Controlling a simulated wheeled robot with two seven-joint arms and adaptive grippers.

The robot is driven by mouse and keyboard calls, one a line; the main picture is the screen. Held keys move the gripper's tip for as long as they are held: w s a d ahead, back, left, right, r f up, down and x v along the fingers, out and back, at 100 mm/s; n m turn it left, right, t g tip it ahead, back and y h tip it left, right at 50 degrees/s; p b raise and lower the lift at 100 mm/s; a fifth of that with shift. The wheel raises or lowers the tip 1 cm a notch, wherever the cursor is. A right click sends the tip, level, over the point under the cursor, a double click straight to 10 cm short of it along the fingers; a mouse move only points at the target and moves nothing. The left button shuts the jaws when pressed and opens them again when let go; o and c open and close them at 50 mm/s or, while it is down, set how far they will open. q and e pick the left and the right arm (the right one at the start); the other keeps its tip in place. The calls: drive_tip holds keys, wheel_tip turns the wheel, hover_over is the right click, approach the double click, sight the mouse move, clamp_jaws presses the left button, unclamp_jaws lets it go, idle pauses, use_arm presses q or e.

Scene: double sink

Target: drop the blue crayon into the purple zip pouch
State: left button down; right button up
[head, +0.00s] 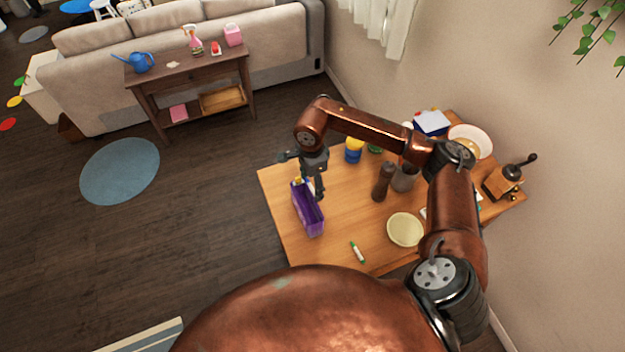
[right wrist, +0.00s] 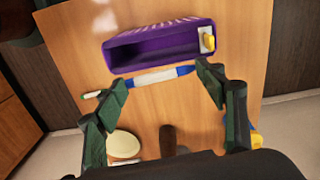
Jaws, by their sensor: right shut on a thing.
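The purple zip pouch (head: 309,212) lies near the left edge of the wooden table in the head view, its long opening showing. In the right wrist view the pouch (right wrist: 130,52) is just beyond my fingertips, with a dark, open inside and a yellow piece at its right end. In the right wrist view my right gripper (right wrist: 160,77) is shut on the blue crayon (right wrist: 158,76), which has a pale wrapper and lies crosswise between the fingertips. My left gripper is not in view.
A green-and-white crayon (head: 358,252) lies near the front edge. A cream bowl (head: 405,230), a brown mill (head: 383,182), a grey cup (head: 405,176) and a coffee grinder (head: 503,183) stand to the right. The table (head: 345,215) is clear between pouch and bowl.

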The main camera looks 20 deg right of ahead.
sight(312, 189)
drive_tip(key=shift+f+b, duration=1)
drive_tip(key=shift+f, duration=2.05)
drive_tip(key=o, duration=0.8)
drive_tip(key=shift+r, duration=0.1)
wheel_tip(312, 189, up, 12)
drive_tip(key=shift+f, duration=0.1)
